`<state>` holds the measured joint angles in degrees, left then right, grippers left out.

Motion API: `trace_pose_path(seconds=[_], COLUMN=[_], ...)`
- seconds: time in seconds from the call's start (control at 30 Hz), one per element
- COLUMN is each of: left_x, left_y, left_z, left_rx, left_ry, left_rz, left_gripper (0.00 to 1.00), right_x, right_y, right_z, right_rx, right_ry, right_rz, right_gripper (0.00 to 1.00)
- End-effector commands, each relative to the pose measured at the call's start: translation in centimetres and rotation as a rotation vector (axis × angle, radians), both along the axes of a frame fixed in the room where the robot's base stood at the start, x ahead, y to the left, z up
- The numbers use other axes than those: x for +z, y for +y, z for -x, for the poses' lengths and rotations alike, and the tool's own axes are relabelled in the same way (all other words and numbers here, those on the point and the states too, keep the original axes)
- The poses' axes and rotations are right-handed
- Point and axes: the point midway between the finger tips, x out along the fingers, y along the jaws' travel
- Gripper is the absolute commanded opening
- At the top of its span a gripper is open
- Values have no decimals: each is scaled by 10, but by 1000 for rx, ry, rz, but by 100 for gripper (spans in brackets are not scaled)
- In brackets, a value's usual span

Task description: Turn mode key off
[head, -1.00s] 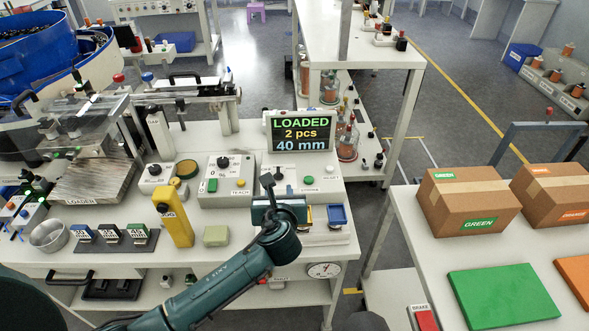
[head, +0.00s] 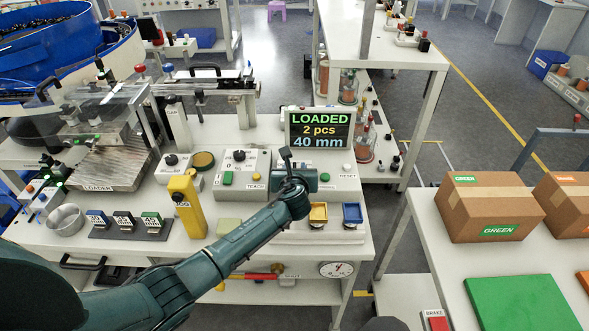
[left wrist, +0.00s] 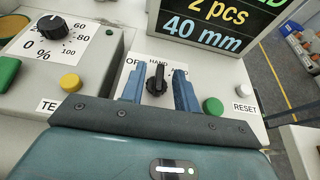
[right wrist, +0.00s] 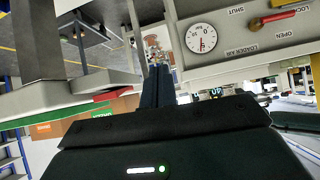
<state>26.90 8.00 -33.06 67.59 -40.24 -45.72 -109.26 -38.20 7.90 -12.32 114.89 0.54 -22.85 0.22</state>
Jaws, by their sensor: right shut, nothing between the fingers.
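The mode key (left wrist: 157,78) is a black knob on a white plate beneath the display, its handle pointing roughly up toward the HAND mark. An OFF mark, partly covered, is to its left; a mark on the right is partly hidden by a finger. My left gripper (left wrist: 158,70) is open, with one blue finger on each side of the key; contact is not clear. In the head view, my left gripper (head: 296,181) hides the key. My right gripper (right wrist: 158,76) is shut and empty, low near the bench front.
The display (head: 319,128) reads LOADED, 2 pcs, 40 mm. A yellow button (left wrist: 70,83) and dial box (left wrist: 62,45) are left of the key. A green button (left wrist: 213,106) and RESET button (left wrist: 244,90) are close on the right. A pressure gauge (right wrist: 201,38) is near my right gripper.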

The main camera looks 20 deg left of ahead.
Motion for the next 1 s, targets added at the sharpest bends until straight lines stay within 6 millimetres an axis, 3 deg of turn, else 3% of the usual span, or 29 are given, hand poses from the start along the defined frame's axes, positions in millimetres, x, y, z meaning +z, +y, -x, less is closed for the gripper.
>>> trace_pose_path(seconds=[0.13,0.5,1.0], left_x=[0,0,0], left_y=[0,0,-2], left_z=[0,0,0], left_rx=[0,0,54], left_ry=[0,0,0], left_rz=[0,0,0], left_gripper=[30,0,0], right_x=[0,-2,-3], right_y=[0,-1,-1], right_z=[0,0,-4], right_rx=[2,5,5], right_ry=[1,3,-6], right_rz=[1,5,5], right_gripper=[0,0,0])
